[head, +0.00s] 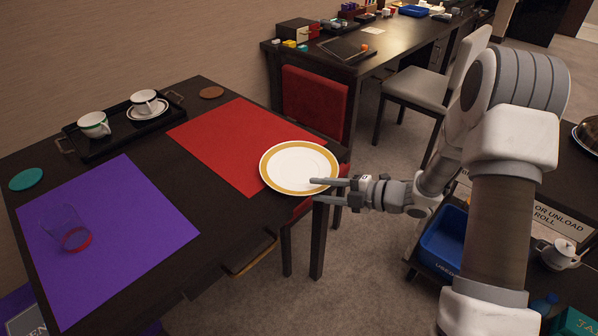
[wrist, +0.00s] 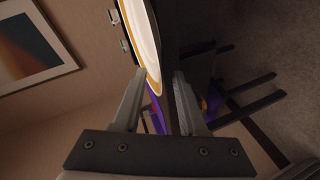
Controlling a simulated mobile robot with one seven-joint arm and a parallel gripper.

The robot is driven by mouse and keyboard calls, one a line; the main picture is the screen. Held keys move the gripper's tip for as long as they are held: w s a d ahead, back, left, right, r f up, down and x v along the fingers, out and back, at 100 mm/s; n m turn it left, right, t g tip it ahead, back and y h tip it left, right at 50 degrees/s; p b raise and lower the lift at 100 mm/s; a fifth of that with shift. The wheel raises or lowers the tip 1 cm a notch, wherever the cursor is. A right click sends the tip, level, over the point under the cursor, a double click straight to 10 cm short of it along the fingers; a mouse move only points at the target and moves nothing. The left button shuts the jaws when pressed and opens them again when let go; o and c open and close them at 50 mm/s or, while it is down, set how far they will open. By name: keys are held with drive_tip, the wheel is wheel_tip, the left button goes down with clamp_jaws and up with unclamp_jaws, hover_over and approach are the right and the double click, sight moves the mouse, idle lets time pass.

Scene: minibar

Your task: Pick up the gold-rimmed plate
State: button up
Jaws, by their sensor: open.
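The gold-rimmed plate (head: 298,157) is white with a wide gold band. In the head view it lies at the near right edge of the dark table (head: 130,213), partly on the red placemat (head: 219,137). My gripper (head: 314,190) is at the plate's right front rim, its fingers pointing left. In the wrist view, the gripper (wrist: 157,95) is open and the plate's rim (wrist: 146,45) shows edge-on between and beyond the two fingers. I cannot tell whether either finger touches the plate.
A dark tray (head: 75,146) with two cups stands at the back of the table. A purple placemat (head: 140,250) holds a clear glass (head: 62,226). A red chair (head: 315,98) is tucked behind the plate. A blue bin (head: 443,243) stands on a cart at right.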

drive_tip(key=shift+x, duration=0.95)
clamp_jaws()
idle(0.6)
